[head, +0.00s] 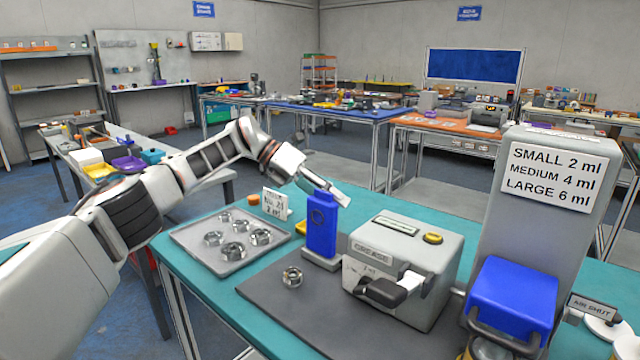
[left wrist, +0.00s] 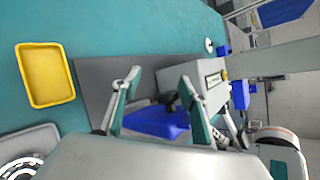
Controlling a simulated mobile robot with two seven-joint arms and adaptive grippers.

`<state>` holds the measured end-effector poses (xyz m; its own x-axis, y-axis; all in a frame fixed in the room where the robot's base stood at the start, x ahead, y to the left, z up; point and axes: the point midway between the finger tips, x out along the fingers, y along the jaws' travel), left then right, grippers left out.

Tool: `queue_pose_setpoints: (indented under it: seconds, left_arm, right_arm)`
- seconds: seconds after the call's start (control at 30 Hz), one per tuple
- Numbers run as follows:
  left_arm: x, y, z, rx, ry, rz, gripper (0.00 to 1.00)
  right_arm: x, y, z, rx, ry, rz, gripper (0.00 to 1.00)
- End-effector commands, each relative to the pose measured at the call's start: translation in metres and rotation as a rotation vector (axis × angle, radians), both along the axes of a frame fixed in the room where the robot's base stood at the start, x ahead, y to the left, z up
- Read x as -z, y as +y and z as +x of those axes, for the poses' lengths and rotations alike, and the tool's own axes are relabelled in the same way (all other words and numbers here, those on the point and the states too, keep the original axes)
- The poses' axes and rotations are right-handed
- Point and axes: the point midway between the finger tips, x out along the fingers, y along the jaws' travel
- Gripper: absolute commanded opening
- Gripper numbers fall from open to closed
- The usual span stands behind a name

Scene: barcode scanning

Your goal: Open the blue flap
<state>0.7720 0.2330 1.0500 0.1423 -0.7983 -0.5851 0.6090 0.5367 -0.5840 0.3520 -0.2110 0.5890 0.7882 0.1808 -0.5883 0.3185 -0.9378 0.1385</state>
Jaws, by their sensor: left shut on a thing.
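An upright blue flap (head: 321,228) with a ring mark stands over a small grey base (head: 321,259), left of the grease box. My left gripper (head: 328,190) comes down from the upper left onto its top end and is shut on it. In the left wrist view the blue flap (left wrist: 158,123) lies between the two fingers of my left gripper (left wrist: 157,100). The gripper body hides its near part there. My right gripper is in neither view.
The grease box (head: 428,256) with a dark handle stands just right. A tall grey dispenser (head: 535,215) with a blue block (head: 512,293) is farther right. A metal tray (head: 190,236) of nuts lies left. One nut (head: 292,277) lies on the dark mat (head: 265,310).

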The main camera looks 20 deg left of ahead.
Motion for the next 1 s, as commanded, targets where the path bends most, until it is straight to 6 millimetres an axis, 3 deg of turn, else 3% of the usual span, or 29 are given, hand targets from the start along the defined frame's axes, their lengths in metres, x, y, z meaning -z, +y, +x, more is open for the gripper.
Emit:
queue_pose_setpoints:
  seconds: [0.03, 0.3, 0.7, 1.0]
  left_arm:
    - [0.003, 0.01, 0.004, -0.014, 0.0, 0.005, 0.38]
    - [-0.011, 0.02, 0.008, -0.012, -0.001, 0.002, 0.38]
    - [-0.029, 0.033, 0.013, -0.006, 0.002, -0.002, 0.38]
    - [-0.041, 0.045, 0.017, -0.005, 0.003, -0.003, 0.38]
  right_arm:
    - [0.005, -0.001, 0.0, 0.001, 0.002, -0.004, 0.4]
    - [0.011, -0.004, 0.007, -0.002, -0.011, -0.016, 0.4]
    - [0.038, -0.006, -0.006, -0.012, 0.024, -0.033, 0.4]
    - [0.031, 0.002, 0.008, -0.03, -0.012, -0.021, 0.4]
